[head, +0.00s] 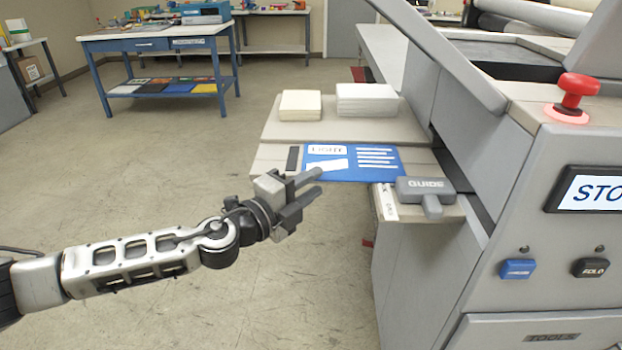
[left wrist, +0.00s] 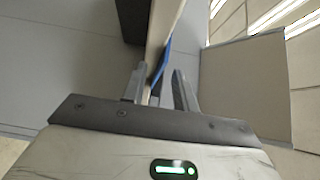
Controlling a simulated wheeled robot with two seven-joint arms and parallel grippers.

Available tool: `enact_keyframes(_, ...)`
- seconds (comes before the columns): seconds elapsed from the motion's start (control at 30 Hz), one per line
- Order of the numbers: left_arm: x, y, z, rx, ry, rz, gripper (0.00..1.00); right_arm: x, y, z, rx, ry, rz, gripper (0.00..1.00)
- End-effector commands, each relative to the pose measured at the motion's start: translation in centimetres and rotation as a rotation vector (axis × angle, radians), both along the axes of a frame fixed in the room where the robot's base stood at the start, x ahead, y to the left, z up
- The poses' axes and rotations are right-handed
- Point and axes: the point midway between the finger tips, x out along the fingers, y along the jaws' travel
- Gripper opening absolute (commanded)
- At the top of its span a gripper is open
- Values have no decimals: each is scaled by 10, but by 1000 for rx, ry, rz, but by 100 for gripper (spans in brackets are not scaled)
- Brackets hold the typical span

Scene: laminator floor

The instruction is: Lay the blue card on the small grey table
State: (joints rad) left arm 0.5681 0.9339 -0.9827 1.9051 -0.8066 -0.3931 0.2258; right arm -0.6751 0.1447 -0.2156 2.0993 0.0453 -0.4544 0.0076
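The blue card (head: 378,172), with white print, lies flat on the grey feed table (head: 275,160) of the machine, its right front corner by the grey guide block (head: 425,188). My left gripper (head: 313,182) is at the card's left front corner, fingers spread. In the left wrist view, the card (left wrist: 166,55) shows as a thin blue edge beyond the gap of the open gripper (left wrist: 160,88); I cannot tell whether the fingers touch it. A small grey-topped table (head: 22,44) stands at the far left. My right gripper is not in view.
Two paper stacks (head: 300,105) (head: 367,99) stand behind the card. The machine body with a red stop button (head: 575,92) closes off the right side. A blue workbench (head: 155,45) stands at the back left. The floor between is clear.

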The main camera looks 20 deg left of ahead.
Motion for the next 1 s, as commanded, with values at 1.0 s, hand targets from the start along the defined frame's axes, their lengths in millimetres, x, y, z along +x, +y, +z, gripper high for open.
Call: enact_keyframes(1.0, 5, 7, -3, 1, 0, -10, 0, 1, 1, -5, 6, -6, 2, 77)
